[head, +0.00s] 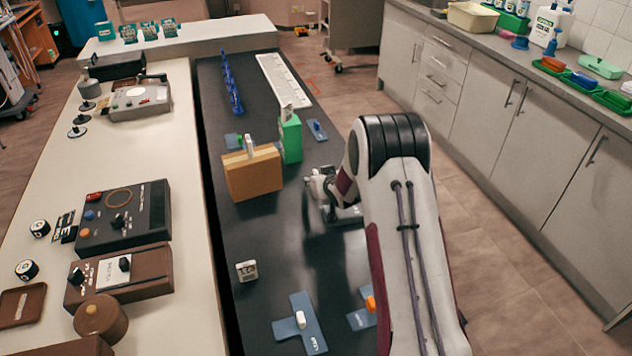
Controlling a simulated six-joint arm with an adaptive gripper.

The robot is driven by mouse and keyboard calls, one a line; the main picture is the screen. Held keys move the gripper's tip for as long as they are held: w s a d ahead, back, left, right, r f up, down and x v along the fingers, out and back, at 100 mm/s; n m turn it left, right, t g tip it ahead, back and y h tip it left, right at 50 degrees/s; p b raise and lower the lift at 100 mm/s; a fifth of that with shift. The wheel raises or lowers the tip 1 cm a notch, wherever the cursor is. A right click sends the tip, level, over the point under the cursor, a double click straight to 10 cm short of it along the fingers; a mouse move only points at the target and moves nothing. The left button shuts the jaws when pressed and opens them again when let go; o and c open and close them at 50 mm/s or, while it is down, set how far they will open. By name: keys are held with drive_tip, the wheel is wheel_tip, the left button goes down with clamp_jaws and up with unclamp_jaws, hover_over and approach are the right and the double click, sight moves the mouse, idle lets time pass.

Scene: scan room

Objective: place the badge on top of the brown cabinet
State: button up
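The brown cabinet (253,177) is a tan-brown box standing on the dark tabletop, left of my gripper. A small pale upright piece shows at its top edge; I cannot tell whether it rests on the cabinet or stands behind it. A small white block with dark marks (246,270) sits on the tabletop nearer the camera; it may be the badge, but I cannot tell for sure. My gripper (328,196) is over the tabletop, right of the cabinet and apart from it. My arm partly hides it, so its fingers and any held object are unclear.
A green box (291,138) stands just behind the cabinet. Blue cross-shaped plates with a white knob (301,322) and an orange knob (361,318) lie near the front. A blue rack (232,85) and white strip (284,80) lie farther back. The dark tabletop's middle is clear.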

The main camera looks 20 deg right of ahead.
drive_tip(key=shift+x, duration=0.85)
drive_tip(key=shift+c, duration=0.4)
clamp_jaws()
